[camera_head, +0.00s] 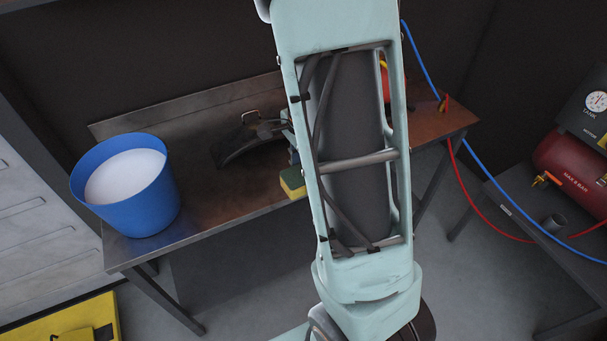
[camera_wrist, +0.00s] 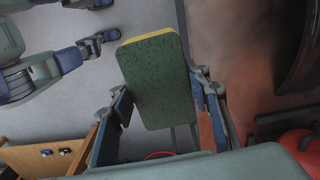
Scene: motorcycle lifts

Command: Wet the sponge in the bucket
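A blue bucket (camera_head: 150,205) stands upright at the left end of the metal workbench. Its white contents (camera_head: 125,175) show near the rim. The green and yellow sponge (camera_head: 293,182) is in the middle of the head view, right of the bucket and apart from it, partly hidden by my arm. In the wrist view the sponge (camera_wrist: 160,85) sits between the two fingers of my gripper (camera_wrist: 163,95), with a finger against each side. My gripper is shut on it. In the head view my arm hides most of the gripper.
The workbench (camera_head: 225,200) has a dark curved part (camera_head: 250,142) lying between bucket and sponge. At right are a red compressor (camera_head: 570,160) on a low dark stand and red and blue hoses. A yellow item (camera_head: 65,325) lies at lower left.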

